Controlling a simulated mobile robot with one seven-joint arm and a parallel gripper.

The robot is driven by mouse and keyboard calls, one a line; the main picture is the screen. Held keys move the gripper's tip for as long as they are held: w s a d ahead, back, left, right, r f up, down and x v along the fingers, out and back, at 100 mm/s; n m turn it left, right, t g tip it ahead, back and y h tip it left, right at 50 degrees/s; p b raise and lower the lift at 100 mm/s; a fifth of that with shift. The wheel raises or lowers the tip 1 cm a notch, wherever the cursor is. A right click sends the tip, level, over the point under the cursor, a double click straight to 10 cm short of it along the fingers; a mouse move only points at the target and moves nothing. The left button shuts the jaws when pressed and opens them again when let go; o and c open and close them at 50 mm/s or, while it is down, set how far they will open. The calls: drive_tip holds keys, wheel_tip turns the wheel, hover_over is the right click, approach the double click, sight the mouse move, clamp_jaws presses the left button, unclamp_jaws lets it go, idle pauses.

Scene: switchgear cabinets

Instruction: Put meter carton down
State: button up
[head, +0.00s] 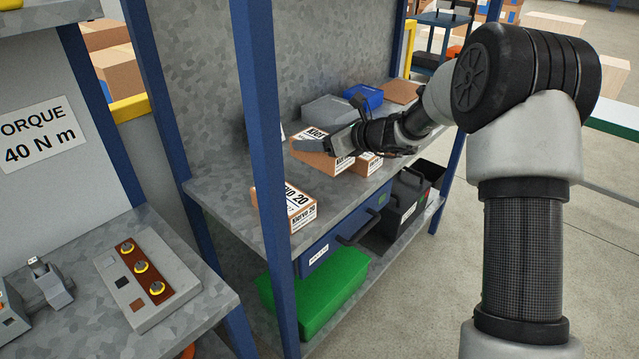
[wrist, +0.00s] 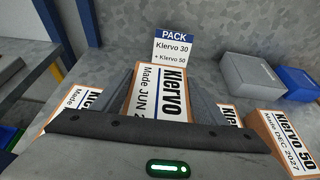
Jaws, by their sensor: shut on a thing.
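My gripper (head: 328,146) is shut on a brown meter carton (head: 312,160) with a white Klervo label, over the middle of the upper shelf (head: 250,226). In the wrist view the held carton (wrist: 158,96) sits between the two fingers, its label reading "Made JUN"; its number is hidden. I cannot tell whether its underside touches the shelf. A Klervo 50 carton (wrist: 290,140) stands to its right, also seen in the head view (head: 369,163). A Klervo 20 carton (head: 290,208) stands nearer the front-left post.
A sign (wrist: 174,47) reading "PACK Klervo 30 + Klervo 50" stands behind the held carton. Grey (head: 328,110) and blue (head: 366,97) boxes sit farther along the shelf. A blue post (head: 262,150) rises at the shelf's near corner. A green box (head: 318,295) is below.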

drive_tip(key=shift+f+b, duration=0.75)
drive_tip(key=shift+f, duration=3.2)
drive_tip(key=shift+f, duration=0.1)
drive_tip(key=o, duration=1)
drive_tip(key=shift+d+f, duration=0.1)
drive_tip(key=shift+f, duration=0.1)
drive_tip(key=o, duration=0.4)
drive_tip(key=shift+r, duration=0.1)
